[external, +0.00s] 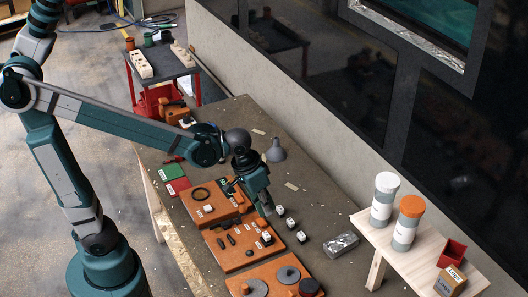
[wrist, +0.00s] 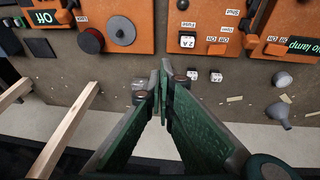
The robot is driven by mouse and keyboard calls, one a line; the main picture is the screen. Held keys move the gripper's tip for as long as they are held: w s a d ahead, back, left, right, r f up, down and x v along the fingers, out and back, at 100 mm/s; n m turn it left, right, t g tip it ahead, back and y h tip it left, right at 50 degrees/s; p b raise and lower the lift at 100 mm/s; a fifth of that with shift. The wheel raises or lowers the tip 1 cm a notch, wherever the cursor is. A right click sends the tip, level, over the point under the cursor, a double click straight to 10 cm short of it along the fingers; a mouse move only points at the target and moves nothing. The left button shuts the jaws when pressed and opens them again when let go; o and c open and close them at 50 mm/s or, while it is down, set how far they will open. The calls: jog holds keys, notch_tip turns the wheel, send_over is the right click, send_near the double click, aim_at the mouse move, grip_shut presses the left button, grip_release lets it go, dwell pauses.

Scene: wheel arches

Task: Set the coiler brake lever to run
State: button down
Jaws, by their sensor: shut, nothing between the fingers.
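Orange control panels lie on the table; the middle panel (external: 235,258) also shows in the wrist view (wrist: 205,14). It carries small dark parts, white labels and a white block marked "2A" (wrist: 187,41). An orange lever-like part (wrist: 250,42) sits at its right edge in the wrist view. The labels are too small or cut off to tell which part is the coiler brake lever. My gripper (external: 268,210) is shut and empty, over the table beside the panels' right edge. In the wrist view my gripper (wrist: 165,72) points toward the panels, its fingertips together.
A wooden bench (external: 400,262) holds two capped cylinders. Another panel (wrist: 120,12) bears a grey disc and a red knob.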

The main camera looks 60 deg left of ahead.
jog(key=w+d+g+p, duration=0.1)
jog(key=w+d+p, duration=0.15)
jog(key=d, duration=0.35)
jog(key=w+d+g+p, duration=0.1)
jog(key=w+d+p, duration=0.15)
jog(key=d, duration=0.35)
jog(key=g+y+p, duration=0.1)
jog(key=g+p, duration=0.1)
jog(key=p, duration=0.4)
send_over(312, 288)
jog(key=w, duration=0.1)
notch_tip(312, 288, down, 6)
jog(key=shift+f, duration=0.1)
jog(key=shift+s+f, duration=0.2)
jog(key=shift+f, duration=4.55)
jog(key=shift+s+f, duration=0.1)
jog(key=shift+s, duration=0.1)
jog(key=shift+s+r+p, duration=0.15)
jog(key=shift+s+r, duration=0.2)
jog(key=shift+s, duration=0.5)
jog(key=shift+s+r+p, duration=0.15)
jog(key=shift+s+r, duration=0.2)
jog(key=shift+s, duration=0.5)
